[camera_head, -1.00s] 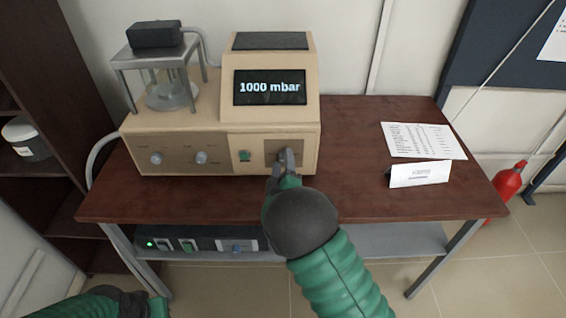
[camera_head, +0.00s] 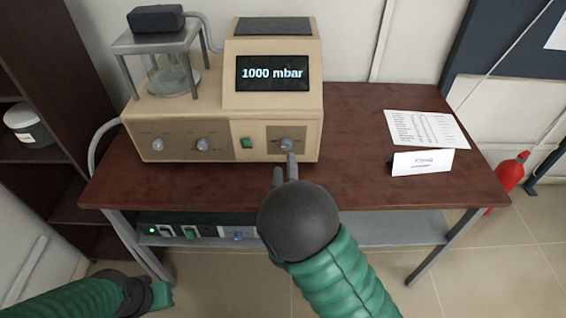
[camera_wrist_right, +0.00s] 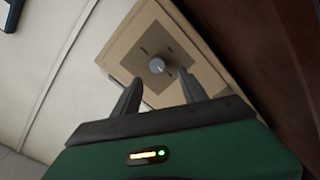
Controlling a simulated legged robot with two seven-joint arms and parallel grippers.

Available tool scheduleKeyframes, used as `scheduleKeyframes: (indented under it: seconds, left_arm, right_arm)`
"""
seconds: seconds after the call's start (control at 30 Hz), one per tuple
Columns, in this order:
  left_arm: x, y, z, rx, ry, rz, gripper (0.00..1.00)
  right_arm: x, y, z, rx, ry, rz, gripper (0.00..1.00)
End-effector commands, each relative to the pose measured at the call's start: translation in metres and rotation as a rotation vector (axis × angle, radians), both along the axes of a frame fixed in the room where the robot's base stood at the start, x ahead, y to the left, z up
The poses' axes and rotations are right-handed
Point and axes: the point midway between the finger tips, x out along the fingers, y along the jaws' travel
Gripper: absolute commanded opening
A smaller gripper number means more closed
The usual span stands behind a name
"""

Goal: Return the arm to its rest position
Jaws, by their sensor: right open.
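My right gripper (camera_head: 285,170) is open and empty in front of the beige device (camera_head: 180,118), just below its right-hand knob (camera_head: 286,144). In the right wrist view the two fingers of the right gripper (camera_wrist_right: 160,92) stand apart, with the knob (camera_wrist_right: 157,66) beyond them and not touched. The device's display (camera_head: 272,73) reads 1000 mbar. My left gripper (camera_head: 160,294) is low at the lower left of the head view, away from the table; its fingers do not show clearly.
The brown table (camera_head: 350,185) carries a printed sheet (camera_head: 425,129) and a folded white card (camera_head: 422,162) at right. A control box (camera_head: 195,231) sits on the shelf below. A dark shelf unit (camera_head: 50,180) stands left, a red extinguisher (camera_head: 510,174) right.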

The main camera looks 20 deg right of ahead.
Motion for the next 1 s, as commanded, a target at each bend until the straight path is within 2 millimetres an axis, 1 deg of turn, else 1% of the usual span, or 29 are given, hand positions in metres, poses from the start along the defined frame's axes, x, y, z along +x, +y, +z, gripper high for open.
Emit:
scheduleKeyframes:
  seconds: [0.17, 0.23, 0.27, 0.37, 0.4, 0.47, 0.5, 0.57, 0.6, 0.67, 0.7, 0.77, 0.8, 0.87, 0.93, 1.0]
  left_arm:
    - [0.000, 0.000, 0.000, 0.000, 0.000, 0.000, 0.00]
    - [0.000, 0.000, 0.002, 0.000, 0.000, 0.000, 0.00]
    - [0.000, 0.000, 0.004, 0.000, 0.000, 0.000, 0.00]
    - [0.000, 0.000, 0.012, 0.000, 0.000, 0.000, 0.00]
    - [0.000, 0.000, 0.016, 0.000, 0.000, 0.000, 0.00]
    - [0.000, 0.000, 0.022, 0.000, 0.000, 0.000, 0.00]
    - [0.000, 0.000, 0.025, 0.000, 0.000, 0.000, 0.00]
    - [0.000, 0.000, 0.030, 0.000, 0.000, 0.000, 0.00]
    - [0.000, 0.000, 0.033, 0.000, 0.000, 0.000, 0.00]
    - [0.000, 0.000, 0.036, 0.000, 0.000, 0.000, 0.00]
    - [0.000, 0.000, 0.038, 0.000, 0.000, 0.000, 0.00]
    - [0.000, 0.000, 0.040, 0.000, 0.000, 0.000, 0.00]
    - [0.000, 0.000, 0.040, 0.000, 0.000, 0.000, 0.00]
    - [0.000, 0.000, 0.040, 0.000, 0.000, 0.000, 0.00]
    - [0.000, 0.000, 0.040, 0.000, 0.000, 0.000, 0.00]
    - [0.000, 0.000, 0.039, 0.000, 0.000, 0.000, 0.00]
  right_arm:
    - [0.000, 0.000, 0.000, 0.004, 0.003, 0.000, 0.50]
    - [0.000, -0.002, -0.001, 0.045, 0.029, 0.003, 0.50]
    - [0.000, -0.004, -0.003, 0.084, 0.054, 0.004, 0.50]
    - [-0.009, -0.008, -0.016, 0.304, 0.207, 0.012, 0.50]
    - [-0.019, -0.008, -0.022, 0.417, 0.292, 0.008, 0.50]
    - [-0.043, -0.006, -0.031, 0.587, 0.438, -0.009, 0.50]
    - [-0.065, -0.004, -0.035, 0.687, 0.539, -0.032, 0.50]
    - [-0.102, -0.005, -0.039, 0.809, 0.684, -0.091, 0.50]
    - [-0.129, -0.006, -0.040, 0.867, 0.772, -0.139, 0.50]
    - [-0.167, -0.012, -0.040, 0.929, 0.885, -0.225, 0.50]
    - [-0.190, -0.016, -0.039, 0.953, 0.944, -0.281, 0.50]
    - [-0.217, -0.022, -0.038, 0.974, 1.009, -0.356, 0.50]
    - [-0.230, -0.026, -0.037, 0.980, 1.038, -0.393, 0.50]
    - [-0.241, -0.029, -0.037, 0.984, 1.064, -0.429, 0.50]
    - [-0.247, -0.030, -0.037, 0.986, 1.076, -0.446, 0.50]
    - [-0.247, -0.030, -0.038, 0.985, 1.077, -0.446, 0.50]
